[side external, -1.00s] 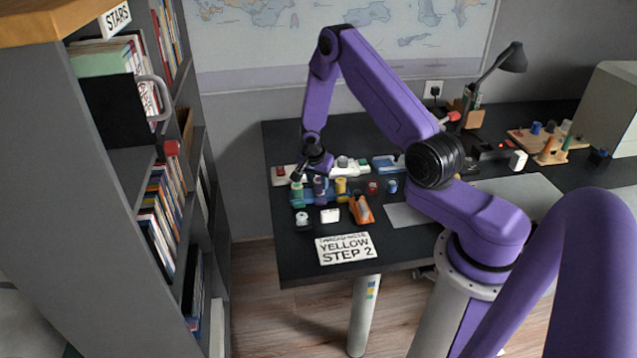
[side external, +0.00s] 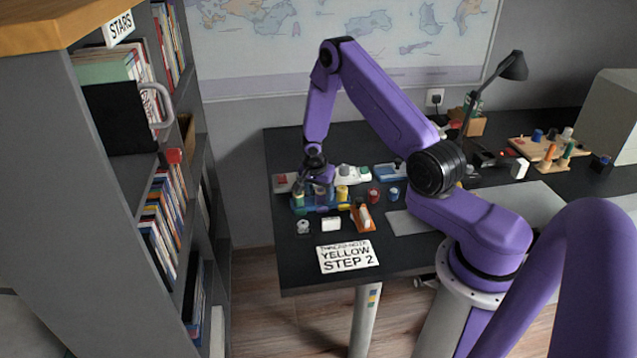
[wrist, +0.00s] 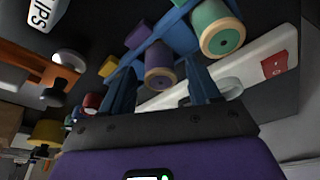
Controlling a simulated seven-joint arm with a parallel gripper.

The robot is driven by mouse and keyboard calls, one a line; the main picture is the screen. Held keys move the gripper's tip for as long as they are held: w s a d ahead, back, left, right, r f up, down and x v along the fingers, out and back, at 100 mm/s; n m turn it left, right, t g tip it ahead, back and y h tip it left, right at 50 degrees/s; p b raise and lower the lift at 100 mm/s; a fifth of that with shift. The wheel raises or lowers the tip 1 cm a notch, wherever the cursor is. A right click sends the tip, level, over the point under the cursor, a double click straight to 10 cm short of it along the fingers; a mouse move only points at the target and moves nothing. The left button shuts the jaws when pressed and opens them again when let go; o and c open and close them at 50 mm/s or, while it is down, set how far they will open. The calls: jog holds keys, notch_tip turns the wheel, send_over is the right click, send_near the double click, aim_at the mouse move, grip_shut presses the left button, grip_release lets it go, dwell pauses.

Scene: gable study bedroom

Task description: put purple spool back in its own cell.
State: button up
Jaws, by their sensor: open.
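The purple spool (wrist: 158,62) stands at the blue rack (wrist: 172,38), its wooden end facing the wrist camera. My gripper (wrist: 162,88) is open, with one finger on either side of this spool; I cannot tell whether either touches it. The green spool (wrist: 212,20) stands at the rack to its right. A yellow tag (wrist: 137,36) and a purple tag (wrist: 109,66) show along the rack's edge. In the side view my gripper (side external: 318,180) is low over the middle of the rack, largely hiding the purple spool. The yellow spool (side external: 342,193) is right of it.
A white strip (side external: 350,173) lies behind the rack. A white block (side external: 331,223), an orange holder (side external: 363,217), a red spool (side external: 374,195) and a blue spool (side external: 393,194) are close by.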

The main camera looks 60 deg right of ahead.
jog(key=w+v, duration=0.1)
jog(key=v, duration=1.1)
jog(key=s+a+r+n, duration=0.3)
jog(key=a+r+n, duration=0.4)
jog(key=a, duration=0.4)
jog(key=s+a+r+n+y, duration=0.1)
jog(key=s+a+r+n, duration=0.2)
jog(key=s+a+n, duration=0.35)
jog(key=s+a+r+n+y, duration=0.2)
jog(key=s+a+r+n, duration=0.2)
jog(key=s+n, duration=0.5)
jog(key=s+r+n, duration=0.1)
jog(key=s+n, duration=0.5)
jog(key=s, duration=0.8)
jog(key=shift+r+y, duration=0.2)
jog(key=shift+y, duration=0.1)
